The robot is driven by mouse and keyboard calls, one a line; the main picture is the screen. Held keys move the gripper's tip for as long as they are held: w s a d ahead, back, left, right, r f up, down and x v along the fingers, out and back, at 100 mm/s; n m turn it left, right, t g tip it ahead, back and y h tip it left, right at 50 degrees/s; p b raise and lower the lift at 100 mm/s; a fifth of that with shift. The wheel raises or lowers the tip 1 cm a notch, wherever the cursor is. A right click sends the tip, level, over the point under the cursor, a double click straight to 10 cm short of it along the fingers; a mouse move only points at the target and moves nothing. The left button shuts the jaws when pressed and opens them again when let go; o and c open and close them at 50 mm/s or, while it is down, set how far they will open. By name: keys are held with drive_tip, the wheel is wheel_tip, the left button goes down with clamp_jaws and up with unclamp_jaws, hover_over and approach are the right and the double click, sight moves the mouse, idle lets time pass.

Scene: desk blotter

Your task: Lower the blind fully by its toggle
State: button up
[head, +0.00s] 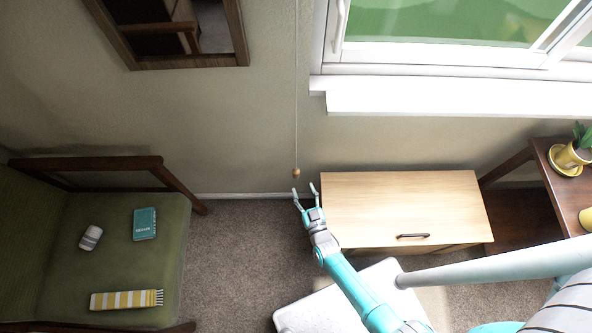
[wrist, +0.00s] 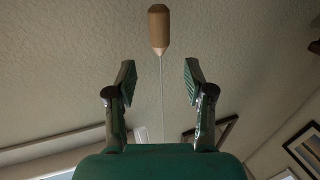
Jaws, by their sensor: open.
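The wooden toggle (head: 296,173) hangs at the end of a thin cord (head: 296,90) in front of the wall, left of the window. My gripper (head: 304,188) is open and empty, with its fingertips close to the toggle. In the wrist view the toggle (wrist: 158,28) lies just beyond the fingertips, centred between the two fingers (wrist: 158,75) and apart from both. The cord runs from it down the picture between them. The window (head: 450,25) shows green outside through its visible part; the blind's fabric is not in view.
A light wood cabinet (head: 400,195) stands close to the right of my gripper, below the white sill (head: 440,97). A green armchair (head: 110,270) holds several small items at left. A dark-framed mirror (head: 180,60) hangs above. A plant pot (head: 570,160) stands at right.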

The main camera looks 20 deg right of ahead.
sight(297, 174)
drive_tip(key=w, duration=0.8)
drive_tip(key=shift+w+d, duration=0.35)
clamp_jaws()
